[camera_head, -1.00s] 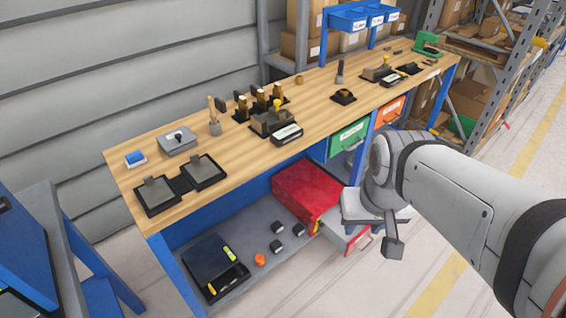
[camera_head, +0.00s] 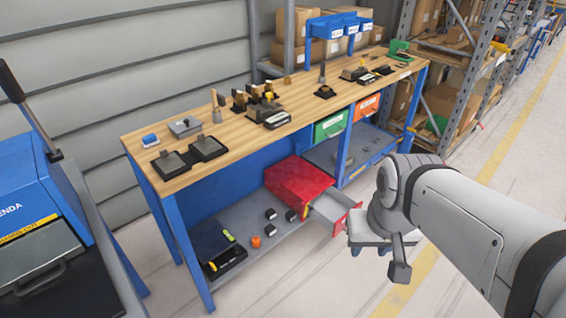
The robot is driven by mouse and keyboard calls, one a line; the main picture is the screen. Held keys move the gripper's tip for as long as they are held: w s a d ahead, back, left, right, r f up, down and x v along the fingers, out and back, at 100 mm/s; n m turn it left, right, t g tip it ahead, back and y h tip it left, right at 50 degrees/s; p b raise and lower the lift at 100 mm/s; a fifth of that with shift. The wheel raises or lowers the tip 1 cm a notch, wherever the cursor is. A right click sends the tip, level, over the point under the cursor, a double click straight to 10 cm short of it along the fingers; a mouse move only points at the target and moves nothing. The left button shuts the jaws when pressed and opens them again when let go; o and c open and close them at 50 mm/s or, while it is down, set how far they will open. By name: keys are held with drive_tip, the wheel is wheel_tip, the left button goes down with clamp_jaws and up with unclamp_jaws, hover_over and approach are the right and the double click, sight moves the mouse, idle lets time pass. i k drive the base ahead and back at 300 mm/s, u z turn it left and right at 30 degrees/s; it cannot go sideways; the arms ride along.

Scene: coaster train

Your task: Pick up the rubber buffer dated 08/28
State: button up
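No date 08/28 is legible on anything in view, so I cannot tell which thing is the dated rubber buffer. Several small dark blocks (camera_head: 271,214) stand on the grey lower shelf of the workbench, beside an orange round piece (camera_head: 256,242). A red cabinet (camera_head: 298,180) stands on the same shelf with its grey drawer (camera_head: 336,208) pulled out. My gripper (camera_head: 371,250) hangs in front of the bench, right of the drawer. It appears apart from the bench, and its fingers are too small and partly hidden to judge.
The wooden bench top (camera_head: 230,138) carries stamps, pads and small tools. A black tray (camera_head: 218,250) lies on the lower shelf. A blue press (camera_head: 35,205) stands at the left. Shelving with boxes (camera_head: 450,100) is behind right. Floor is free at the front.

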sight(270, 214)
drive_tip(key=z, duration=0.2)
drive_tip(key=i, duration=1)
